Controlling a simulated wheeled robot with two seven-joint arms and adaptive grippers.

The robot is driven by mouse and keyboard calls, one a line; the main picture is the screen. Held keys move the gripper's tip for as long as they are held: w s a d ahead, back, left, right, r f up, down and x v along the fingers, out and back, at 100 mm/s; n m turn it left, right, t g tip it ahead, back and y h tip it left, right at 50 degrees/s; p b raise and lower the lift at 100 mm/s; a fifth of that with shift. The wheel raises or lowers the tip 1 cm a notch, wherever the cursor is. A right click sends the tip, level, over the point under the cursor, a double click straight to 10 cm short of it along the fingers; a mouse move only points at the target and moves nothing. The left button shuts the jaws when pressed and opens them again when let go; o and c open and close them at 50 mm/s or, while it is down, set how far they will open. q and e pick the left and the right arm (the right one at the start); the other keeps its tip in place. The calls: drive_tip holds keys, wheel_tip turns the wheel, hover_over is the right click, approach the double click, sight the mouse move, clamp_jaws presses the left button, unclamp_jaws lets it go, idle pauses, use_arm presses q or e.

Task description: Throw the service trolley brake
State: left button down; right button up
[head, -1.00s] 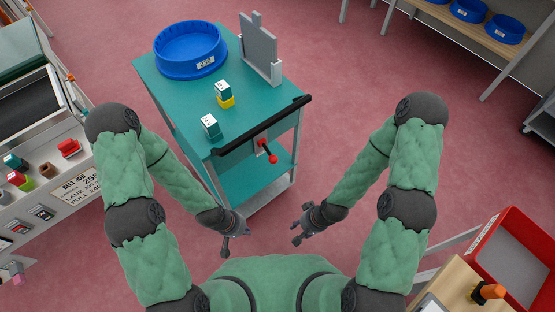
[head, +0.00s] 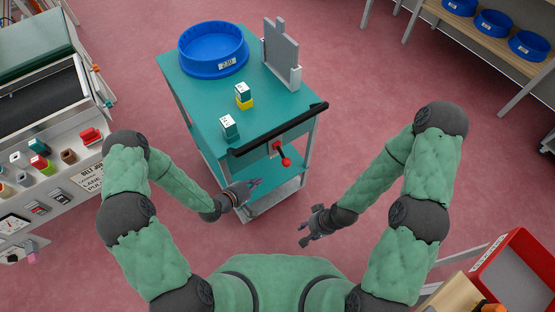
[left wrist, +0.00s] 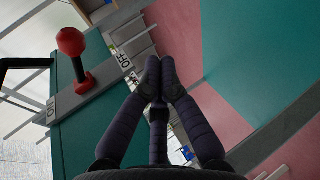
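The service trolley (head: 215,107) is teal with a black push handle (head: 280,130). On its near end, below the handle, a brake lever with a red knob (head: 286,161) sticks out from a grey plate. In the left wrist view, the red lever (left wrist: 72,45) is at upper left, on a strip with OFF and ON labels either side of its base. My left gripper (head: 256,183) is below and left of the lever, apart from it; its fingertips (left wrist: 160,62) look drawn together with nothing between them. My right gripper (head: 306,232) is open and empty, right of the trolley.
The trolley top holds a blue bowl (head: 212,50), a grey upright panel (head: 281,50) and small boxes (head: 229,126). A control bench (head: 62,195) is at left, a shelf with blue bowls (head: 493,22) at upper right, a red bin (head: 515,270) at lower right.

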sight(283, 157)
use_arm(q)
wheel_tip(283, 157, up, 5)
drive_tip(key=n+t+h, duration=0.1)
drive_tip(key=h, duration=0.1)
drive_tip(key=n+t+h, duration=0.1)
drive_tip(key=n, duration=0.1)
drive_tip(key=shift+d+r+t+h+p, duration=0.15)
drive_tip(key=shift+t+h+p, duration=0.15)
drive_tip(key=shift+h+p, duration=0.1)
drive_tip(key=shift+d, duration=0.1)
drive_tip(key=b+x, duration=0.2)
drive_tip(key=x, duration=0.8)
